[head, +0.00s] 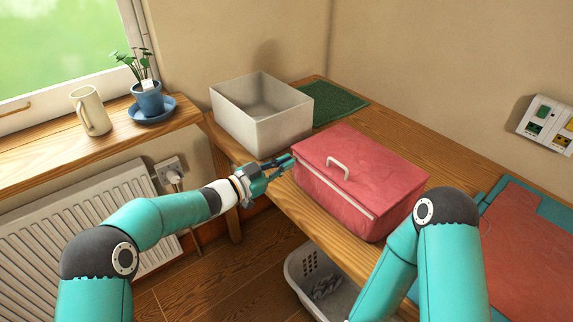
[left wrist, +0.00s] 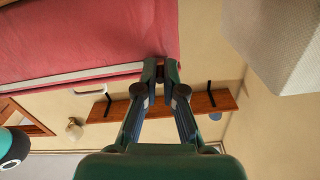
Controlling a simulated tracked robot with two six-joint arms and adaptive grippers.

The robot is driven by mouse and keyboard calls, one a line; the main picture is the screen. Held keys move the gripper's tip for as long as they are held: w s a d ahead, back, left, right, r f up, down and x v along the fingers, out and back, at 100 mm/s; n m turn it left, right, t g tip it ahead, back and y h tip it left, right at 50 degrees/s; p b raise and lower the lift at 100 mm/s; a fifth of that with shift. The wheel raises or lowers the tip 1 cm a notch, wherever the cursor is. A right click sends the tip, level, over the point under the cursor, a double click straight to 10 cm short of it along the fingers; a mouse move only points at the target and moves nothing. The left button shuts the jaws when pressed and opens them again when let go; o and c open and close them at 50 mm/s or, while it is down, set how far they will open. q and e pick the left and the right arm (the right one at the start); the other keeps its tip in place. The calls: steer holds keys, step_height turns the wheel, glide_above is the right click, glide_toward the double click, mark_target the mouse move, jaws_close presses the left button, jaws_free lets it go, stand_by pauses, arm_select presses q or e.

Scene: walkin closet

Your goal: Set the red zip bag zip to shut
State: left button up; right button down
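The red zip bag (head: 360,175) sits on the wooden worktop, with a light handle (head: 338,165) on its top. A pale zip line (head: 335,191) runs along its upper front edge. My left gripper (head: 290,160) is at the left end of this line, against the bag's corner. In the left wrist view its fingertips (left wrist: 161,72) are nearly together at the red fabric (left wrist: 80,35), with a thin gap that seems filled by the zip pull. The pull itself is hidden by the fingers. My right arm crosses the right side of the head view; its gripper is out of frame.
A pale open box (head: 262,130) stands left of the bag, near a green mat (head: 335,102). A red panel (head: 530,250) lies at the right. A white basket (head: 305,285) is below the worktop. A mug (head: 91,111) and potted plant (head: 148,98) stand on the sill.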

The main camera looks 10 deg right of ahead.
arm_select(q)
steer(key=o, duration=0.5)
steer(key=v, duration=1.2)
